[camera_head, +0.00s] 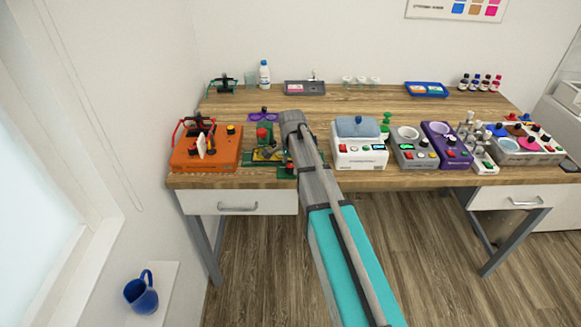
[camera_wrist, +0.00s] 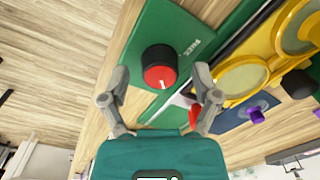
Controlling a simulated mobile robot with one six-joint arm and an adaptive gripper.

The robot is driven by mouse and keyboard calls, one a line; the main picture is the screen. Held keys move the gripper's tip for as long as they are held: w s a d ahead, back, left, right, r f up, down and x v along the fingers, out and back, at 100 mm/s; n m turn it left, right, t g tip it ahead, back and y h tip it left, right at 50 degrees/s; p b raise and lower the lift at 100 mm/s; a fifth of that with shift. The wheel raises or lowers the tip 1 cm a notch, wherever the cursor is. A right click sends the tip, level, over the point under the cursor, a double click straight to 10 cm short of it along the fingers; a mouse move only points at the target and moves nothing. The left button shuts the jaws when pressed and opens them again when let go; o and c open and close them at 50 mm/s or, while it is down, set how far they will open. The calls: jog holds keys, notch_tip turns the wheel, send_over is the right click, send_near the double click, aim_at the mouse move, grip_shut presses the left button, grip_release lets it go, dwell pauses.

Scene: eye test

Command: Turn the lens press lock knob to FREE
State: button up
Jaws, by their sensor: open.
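The lens press (camera_head: 285,172) is a green unit with yellow parts near the front edge of the bench; my arm partly covers it in the head view. In the wrist view its green plate (camera_wrist: 150,28) carries a round black knob with a red cap (camera_wrist: 160,74). A small white mark on the cap points toward the bottom of the picture. The word FREE stands on the plate to the upper right of the knob, upside down. My gripper (camera_wrist: 161,76) is open, one finger to each side of the knob in the picture. I cannot tell whether the fingers touch it.
Yellow rings (camera_wrist: 243,77) and a red-tipped part (camera_wrist: 194,116) lie close to the right finger. An orange unit (camera_head: 205,160) stands left of the press, a white unit (camera_head: 360,157) right of it. Bare wood shows behind them.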

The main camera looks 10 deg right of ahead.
grip_shut()
dwell(0.4)
